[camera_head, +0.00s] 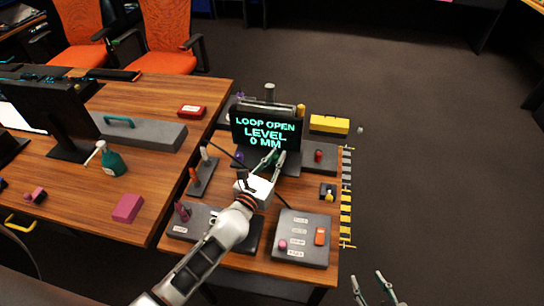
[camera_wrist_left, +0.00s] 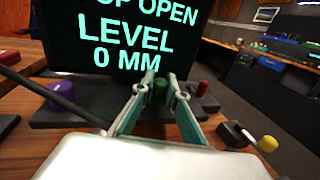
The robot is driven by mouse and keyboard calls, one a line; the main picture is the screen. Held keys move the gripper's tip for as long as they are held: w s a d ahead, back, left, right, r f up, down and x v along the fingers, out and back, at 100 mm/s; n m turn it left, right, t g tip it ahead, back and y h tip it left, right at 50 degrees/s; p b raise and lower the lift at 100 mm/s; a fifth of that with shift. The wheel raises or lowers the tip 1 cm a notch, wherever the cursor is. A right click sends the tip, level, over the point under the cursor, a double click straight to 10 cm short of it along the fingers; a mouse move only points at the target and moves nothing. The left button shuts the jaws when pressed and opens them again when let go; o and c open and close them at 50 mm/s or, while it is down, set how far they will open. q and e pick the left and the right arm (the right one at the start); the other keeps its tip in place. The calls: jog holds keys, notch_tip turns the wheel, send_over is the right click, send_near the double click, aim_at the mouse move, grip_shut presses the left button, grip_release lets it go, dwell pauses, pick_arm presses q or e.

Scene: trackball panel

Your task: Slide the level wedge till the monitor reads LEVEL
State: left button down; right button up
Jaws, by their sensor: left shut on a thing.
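The monitor (camera_head: 268,125) reads LOOP OPEN, LEVEL, 0 MM in green letters. It fills the upper part of the left wrist view (camera_wrist_left: 110,35). My left gripper (camera_head: 277,158) is in front of the monitor's lower edge. In the left wrist view its fingers (camera_wrist_left: 160,82) are shut on a small green knob (camera_wrist_left: 161,90), apparently the level wedge's grip. The wedge's body cannot be made out behind the fingers. My right gripper (camera_head: 372,285) is at the bottom of the head view, open and empty, over the floor.
A red knob (camera_head: 318,155) and a purple knob (camera_wrist_left: 62,92) flank the monitor's base. A small block with a yellow knob (camera_head: 328,191) stands at right. A yellow box (camera_head: 329,124) lies behind. Striped tape marks the right side.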

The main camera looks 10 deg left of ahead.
pick_arm(q)
jog(key=c, duration=2)
grip_release()
jog(key=v, duration=1.2)
